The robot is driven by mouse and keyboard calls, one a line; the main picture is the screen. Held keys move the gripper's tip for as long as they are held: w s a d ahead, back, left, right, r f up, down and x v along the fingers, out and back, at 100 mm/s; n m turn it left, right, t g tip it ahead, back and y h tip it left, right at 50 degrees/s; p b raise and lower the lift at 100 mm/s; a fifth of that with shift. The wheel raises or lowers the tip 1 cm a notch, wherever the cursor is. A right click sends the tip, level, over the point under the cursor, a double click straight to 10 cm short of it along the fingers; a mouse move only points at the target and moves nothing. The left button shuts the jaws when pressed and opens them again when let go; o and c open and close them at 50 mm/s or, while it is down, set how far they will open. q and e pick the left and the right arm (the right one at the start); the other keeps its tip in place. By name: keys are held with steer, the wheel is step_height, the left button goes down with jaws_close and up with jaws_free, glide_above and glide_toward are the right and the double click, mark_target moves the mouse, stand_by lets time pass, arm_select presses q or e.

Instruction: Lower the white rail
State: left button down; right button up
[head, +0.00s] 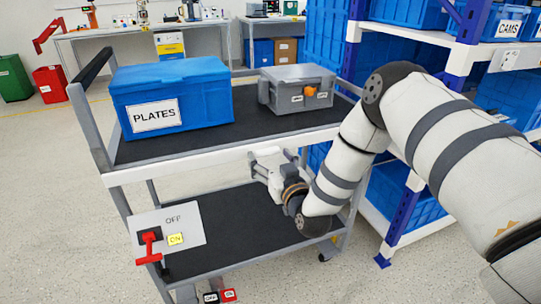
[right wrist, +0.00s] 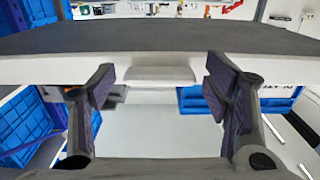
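The white rail (head: 205,158) runs along the front edge of the cart's upper shelf, sloping up to the right in the head view. In the right wrist view the white rail (right wrist: 275,71) crosses the picture, with a small pale ledge (right wrist: 160,75) on its middle. My right gripper (head: 269,155) is at the right half of the rail, its fingers pointing at it. In the right wrist view my right gripper (right wrist: 160,86) is open, with the ledge between its fingertips. I cannot tell whether the fingers touch the rail. My left gripper is not in view.
A blue PLATES box (head: 195,90) and a grey case (head: 296,80) stand on the upper shelf. The lower shelf (head: 225,230) looks empty. A panel (head: 195,215) with a red switch handle (head: 149,248) hangs at the front left. Blue shelving (head: 400,225) stands close on the right.

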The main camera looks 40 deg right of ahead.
steer(key=shift+r, duration=0.1)
steer(key=v, duration=1.2)
